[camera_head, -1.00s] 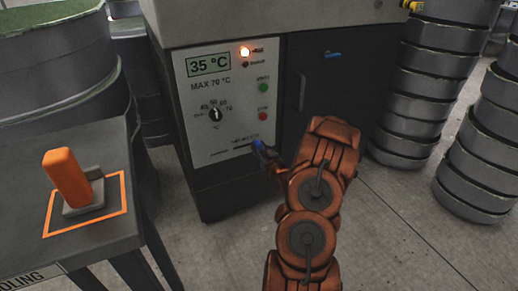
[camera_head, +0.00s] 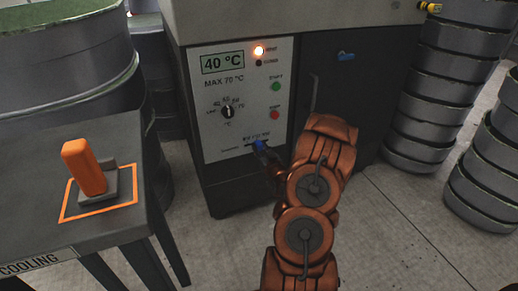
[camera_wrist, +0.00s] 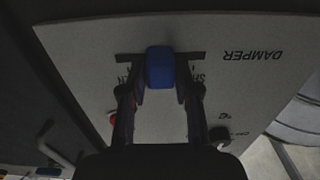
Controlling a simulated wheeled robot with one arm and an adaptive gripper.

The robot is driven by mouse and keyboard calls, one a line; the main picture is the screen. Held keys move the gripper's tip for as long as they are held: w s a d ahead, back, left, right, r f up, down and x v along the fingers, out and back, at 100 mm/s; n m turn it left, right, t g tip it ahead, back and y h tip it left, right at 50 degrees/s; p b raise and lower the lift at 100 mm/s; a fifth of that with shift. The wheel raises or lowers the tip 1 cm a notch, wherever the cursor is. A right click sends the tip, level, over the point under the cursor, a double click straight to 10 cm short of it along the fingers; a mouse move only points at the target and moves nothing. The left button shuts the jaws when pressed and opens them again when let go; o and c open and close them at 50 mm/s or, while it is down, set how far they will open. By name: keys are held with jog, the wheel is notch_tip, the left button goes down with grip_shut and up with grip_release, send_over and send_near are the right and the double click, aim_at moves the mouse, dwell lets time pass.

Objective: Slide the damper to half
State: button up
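The damper's blue slider knob (camera_head: 259,144) sits low on the oven's white control panel (camera_head: 240,70). In the wrist view the blue knob (camera_wrist: 160,68) stands near the middle of its dark horizontal slot (camera_wrist: 195,57), with slot showing on both sides. The word DAMPER is upside down at the right there. My gripper (camera_wrist: 160,80) has one finger on each side of the knob and appears closed on it. The small scale words by the slot are partly hidden by the fingers. In the head view my arm hides part of my gripper (camera_head: 264,151).
The panel has a 40 °C display (camera_head: 223,63), a dial (camera_head: 228,112), a green button (camera_head: 276,87) and a red button (camera_head: 275,115). A cooling table (camera_head: 100,240) with an orange-handled block (camera_head: 86,167) stands at left. Stacked moulds (camera_head: 440,90) stand at right.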

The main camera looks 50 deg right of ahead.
jog(key=o, duration=0.3)
jog(key=shift+o, duration=0.2)
jog(key=v, duration=1.2)
dwell(0.6)
dwell(0.7)
